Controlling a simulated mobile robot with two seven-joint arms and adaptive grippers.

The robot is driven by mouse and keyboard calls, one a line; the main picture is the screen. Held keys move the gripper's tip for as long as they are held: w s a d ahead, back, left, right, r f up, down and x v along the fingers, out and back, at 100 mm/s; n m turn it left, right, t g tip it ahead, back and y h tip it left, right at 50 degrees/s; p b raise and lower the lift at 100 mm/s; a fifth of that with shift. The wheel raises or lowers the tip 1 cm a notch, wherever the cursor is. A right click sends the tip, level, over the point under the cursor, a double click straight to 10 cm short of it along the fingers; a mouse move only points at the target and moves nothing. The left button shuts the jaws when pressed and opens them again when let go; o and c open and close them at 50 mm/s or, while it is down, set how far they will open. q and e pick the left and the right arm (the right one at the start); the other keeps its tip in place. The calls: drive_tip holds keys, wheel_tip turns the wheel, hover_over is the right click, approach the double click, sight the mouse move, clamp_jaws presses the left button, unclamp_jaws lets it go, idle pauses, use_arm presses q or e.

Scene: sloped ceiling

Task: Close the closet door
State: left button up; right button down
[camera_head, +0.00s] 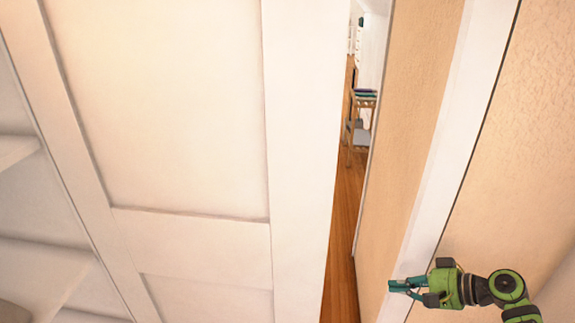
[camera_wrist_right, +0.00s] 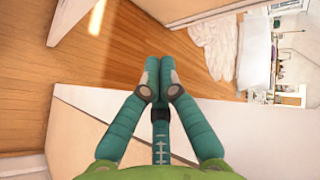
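The closet door (camera_head: 190,120) is a large white panelled door filling the left and middle of the head view. It stands open, with white shelves (camera_head: 30,205) showing past its left edge. A narrow gap separates its right edge from a beige wall with white trim (camera_head: 455,130). My right gripper (camera_head: 404,286) is at the lower right, in front of the trim and right of the gap, apart from the door. In the right wrist view its teal fingers (camera_wrist_right: 159,72) meet at the tips with nothing visible between them. My left gripper is not in view.
Wooden floor (camera_head: 345,225) shows through the gap, with a small wooden stand (camera_head: 361,105) farther back. The right wrist view shows open wooden floor (camera_wrist_right: 120,65), a crumpled white cloth (camera_wrist_right: 213,42) and a white surface close below the fingers.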

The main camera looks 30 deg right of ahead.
wheel_tip(320, 180, up, 32)
drive_tip(key=s+d+n+t+y+p, duration=0.1)
drive_tip(key=s+d+t+y+p, duration=0.1)
drive_tip(key=s+t+y+p, duration=0.25)
drive_tip(key=f+p+x, duration=0.1)
drive_tip(key=p+x, duration=0.7)
drive_tip(key=x, duration=1.3)
use_arm(q)
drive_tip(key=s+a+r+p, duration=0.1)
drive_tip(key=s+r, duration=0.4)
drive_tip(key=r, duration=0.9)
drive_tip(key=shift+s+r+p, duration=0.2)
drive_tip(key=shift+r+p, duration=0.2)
drive_tip(key=shift+p, duration=0.45)
use_arm(e)
drive_tip(key=s+a, duration=0.2)
drive_tip(key=s, duration=0.1)
drive_tip(key=shift+g, duration=0.25)
drive_tip(key=shift+w+f, duration=0.1)
